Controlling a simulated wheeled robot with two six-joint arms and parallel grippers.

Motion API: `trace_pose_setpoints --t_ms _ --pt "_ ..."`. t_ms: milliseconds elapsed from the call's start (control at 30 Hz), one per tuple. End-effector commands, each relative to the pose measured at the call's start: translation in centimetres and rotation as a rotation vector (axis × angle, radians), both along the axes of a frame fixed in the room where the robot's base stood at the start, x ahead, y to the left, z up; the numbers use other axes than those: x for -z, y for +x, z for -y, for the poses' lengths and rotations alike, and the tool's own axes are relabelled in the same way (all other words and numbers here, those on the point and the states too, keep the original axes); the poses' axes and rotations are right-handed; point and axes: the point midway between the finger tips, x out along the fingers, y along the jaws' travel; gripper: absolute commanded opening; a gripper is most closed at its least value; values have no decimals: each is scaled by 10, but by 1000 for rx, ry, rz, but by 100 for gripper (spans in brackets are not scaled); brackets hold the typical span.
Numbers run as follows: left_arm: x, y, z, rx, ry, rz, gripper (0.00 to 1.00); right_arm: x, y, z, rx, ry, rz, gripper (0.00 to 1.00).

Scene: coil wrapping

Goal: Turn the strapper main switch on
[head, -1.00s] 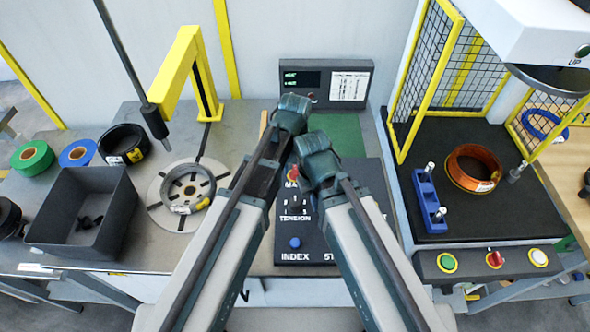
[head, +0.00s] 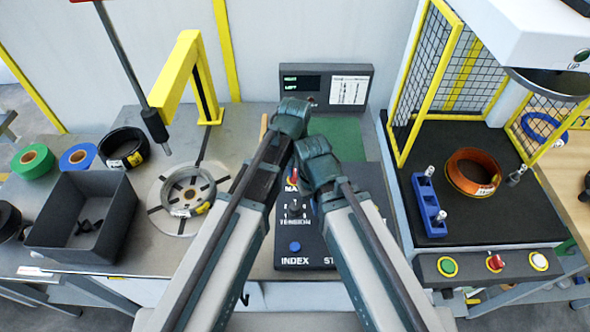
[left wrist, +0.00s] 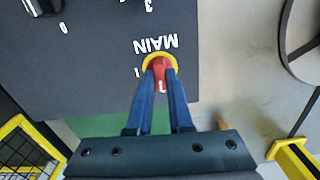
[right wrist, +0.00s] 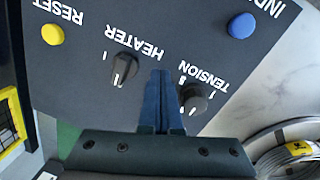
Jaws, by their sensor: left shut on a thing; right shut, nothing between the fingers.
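The strapper main switch (left wrist: 160,65) is a red knob on a yellow ring, beside the word MAIN on the dark control panel (left wrist: 100,75). My left gripper (left wrist: 161,78) is shut on the red knob. In the head view the switch is mostly hidden behind my arms. My right gripper (right wrist: 164,76) is shut and empty over the panel, between the black heater knob (right wrist: 123,67) and the black tension knob (right wrist: 194,97).
A blue index button (right wrist: 241,25) and a yellow reset button (right wrist: 52,34) are on the same panel. A display (head: 326,85) with green text stands behind it. A turntable with a coil (head: 187,190) is left; a fenced press station (head: 475,215) is right.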

Motion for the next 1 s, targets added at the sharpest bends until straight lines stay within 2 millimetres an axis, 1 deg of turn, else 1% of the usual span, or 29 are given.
trace_pose_setpoints --t_ms 167,1000 --pt "0 0 0 128 0 0 0 0 0 0 0 0 0 0" --pt "0 0 0 924 0 0 0 0 0 0 0 0 0 0"
